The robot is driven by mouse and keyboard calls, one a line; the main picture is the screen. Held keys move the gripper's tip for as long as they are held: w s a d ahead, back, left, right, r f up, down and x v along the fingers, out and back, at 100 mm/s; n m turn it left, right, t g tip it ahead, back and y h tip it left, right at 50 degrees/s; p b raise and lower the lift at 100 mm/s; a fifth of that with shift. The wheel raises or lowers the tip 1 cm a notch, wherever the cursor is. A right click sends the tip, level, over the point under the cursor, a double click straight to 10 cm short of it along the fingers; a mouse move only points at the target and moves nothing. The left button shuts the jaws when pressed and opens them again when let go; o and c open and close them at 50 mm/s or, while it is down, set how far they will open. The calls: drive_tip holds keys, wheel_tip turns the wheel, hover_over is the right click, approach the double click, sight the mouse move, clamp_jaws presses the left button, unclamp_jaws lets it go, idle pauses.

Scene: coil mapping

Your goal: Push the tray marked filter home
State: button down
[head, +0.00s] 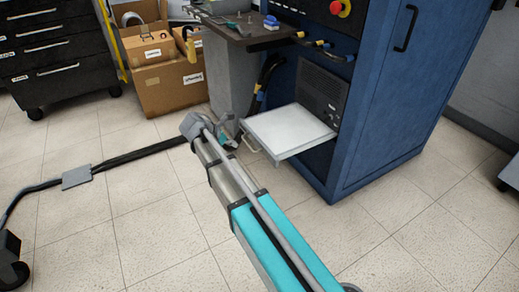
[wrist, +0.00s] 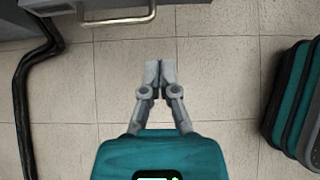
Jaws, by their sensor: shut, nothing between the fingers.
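The pale grey tray (head: 290,130) sticks out of the lower front of the blue cabinet (head: 375,120), pulled well out. A bar handle (head: 250,144) is on its front edge. No filter marking can be read on it. In the wrist view the handle (wrist: 122,18) crosses the top. My gripper (wrist: 153,66) is shut and empty, its fingertips below the handle in that picture and apart from it, over floor tiles. In the head view my gripper is mostly hidden behind my arm, just left of the tray's front.
A side shelf (head: 245,35) with small items juts from the cabinet above the tray. Black hoses hang beside it. Cardboard boxes (head: 170,90) stand behind. A floor cable with a grey plate (head: 76,177) lies left.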

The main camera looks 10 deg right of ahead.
sight(264, 149)
drive_tip(key=shift+d+f, duration=0.1)
drive_tip(key=shift+f, duration=0.05)
drive_tip(key=b+x, duration=0.2)
drive_tip(key=x, duration=0.1)
drive_tip(key=b+x, duration=0.2)
drive_tip(key=x, duration=0.2)
drive_tip(key=d+r+b+x, duration=0.1)
drive_tip(key=b+x, duration=0.2)
drive_tip(key=x, duration=0.1)
drive_tip(key=shift+w+d, duration=0.2)
drive_tip(key=shift+w, duration=0.1)
drive_tip(key=shift+w+d, duration=0.25)
drive_tip(key=shift+d, duration=0.55)
